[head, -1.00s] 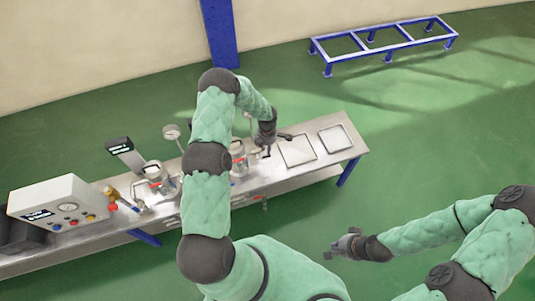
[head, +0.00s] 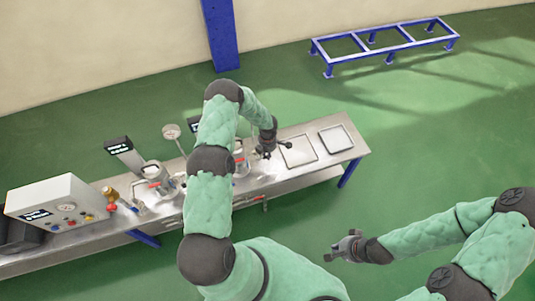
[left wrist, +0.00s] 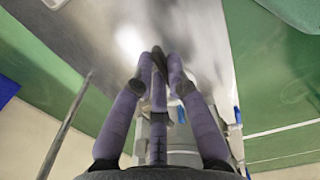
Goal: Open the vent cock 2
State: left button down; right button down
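The second vessel (head: 241,165) stands on the steel bench, partly hidden behind my left arm. A small red part shows at it, but I cannot tell whether this is vent cock 2. My left gripper (head: 273,150) is above the bench, just right of this vessel and apart from it. In the left wrist view its fingers (left wrist: 160,60) converge closely, with no held object visible; the head view is too small to settle their opening. My right gripper (head: 343,247) hangs over the floor in front of the bench, its opening unclear.
The bench (head: 280,180) carries a first vessel (head: 158,178), a control box (head: 62,203) and a gauge (head: 171,131) at left. A dark sign (head: 119,145) stands behind. Square panels (head: 335,140) lie flat at the right end. A blue frame (head: 385,45) stands far back.

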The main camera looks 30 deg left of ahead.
pick_arm(q)
jog(key=shift+s+r+t+h+p, duration=0.15)
jog(key=shift+r+t+h+p, duration=0.2)
jog(key=shift+p, duration=0.55)
jog(key=shift+t+h+p, duration=0.25)
jog(key=shift+t+p, duration=0.1)
jog(key=shift+p, duration=0.35)
jog(key=c, duration=1.5)
grip_release()
jog(key=shift+a+r, duration=0.1)
jog(key=shift+r, duration=0.05)
notch_tip(320, 180, up, 12)
jog(key=s+a, duration=0.1)
jog(key=shift+s+f, duration=0.2)
